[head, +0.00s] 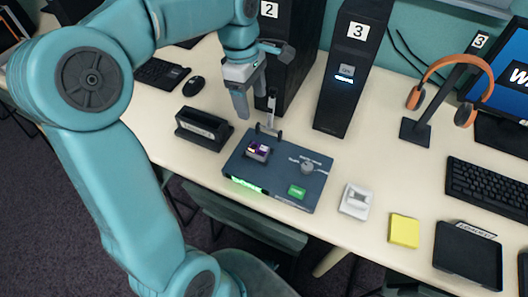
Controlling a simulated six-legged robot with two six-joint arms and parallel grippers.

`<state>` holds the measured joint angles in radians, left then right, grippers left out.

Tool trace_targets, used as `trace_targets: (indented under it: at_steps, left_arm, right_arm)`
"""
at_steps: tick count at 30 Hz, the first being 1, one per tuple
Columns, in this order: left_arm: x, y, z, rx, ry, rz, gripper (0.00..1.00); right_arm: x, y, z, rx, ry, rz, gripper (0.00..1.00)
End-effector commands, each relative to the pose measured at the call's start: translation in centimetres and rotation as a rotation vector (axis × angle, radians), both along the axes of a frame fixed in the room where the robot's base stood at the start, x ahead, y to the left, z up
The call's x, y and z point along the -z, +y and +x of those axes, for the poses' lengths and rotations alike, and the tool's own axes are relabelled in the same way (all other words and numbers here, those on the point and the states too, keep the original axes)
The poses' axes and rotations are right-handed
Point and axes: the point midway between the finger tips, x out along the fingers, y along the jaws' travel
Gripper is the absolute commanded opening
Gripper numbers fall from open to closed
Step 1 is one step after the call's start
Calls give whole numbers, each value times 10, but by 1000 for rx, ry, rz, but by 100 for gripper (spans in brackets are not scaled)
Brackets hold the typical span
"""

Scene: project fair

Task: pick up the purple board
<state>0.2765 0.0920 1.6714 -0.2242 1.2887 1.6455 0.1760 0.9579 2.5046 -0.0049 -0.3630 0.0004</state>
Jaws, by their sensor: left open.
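The purple board (258,149) is a small square piece seated in the upper left part of a dark blue panel box (284,180) on the desk. My left gripper (253,104) is open and empty. It hangs with its fingers pointing down, above and behind the board, apart from it in the picture. The box also has a round grey knob (307,167), a green button (297,192) and a lit green strip (248,186). My right gripper is not in view.
A black holder (203,128) stands left of the box. Computer towers (353,70) stand behind it. A white device (355,201), a yellow pad (404,230) and a black tray (467,255) lie to the right. A headphone stand (424,122) is at back right.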

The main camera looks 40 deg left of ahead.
Motion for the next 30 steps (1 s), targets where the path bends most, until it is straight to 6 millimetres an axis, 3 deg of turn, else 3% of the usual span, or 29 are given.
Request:
trace_targets:
  at_steps: [5, 16, 25, 30]
  left_arm:
    - [15, 1, -5, -9, -2, 2, 72]
    - [96, -9, 0, -5, 0, 0, 72]
    - [124, -12, 3, -4, -1, 0, 72]
    - [153, -16, 3, -3, -2, 1, 72]
  right_arm:
    - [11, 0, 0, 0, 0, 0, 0]
    - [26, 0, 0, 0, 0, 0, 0]
    - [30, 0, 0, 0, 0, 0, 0]
    - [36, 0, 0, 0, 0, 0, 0]
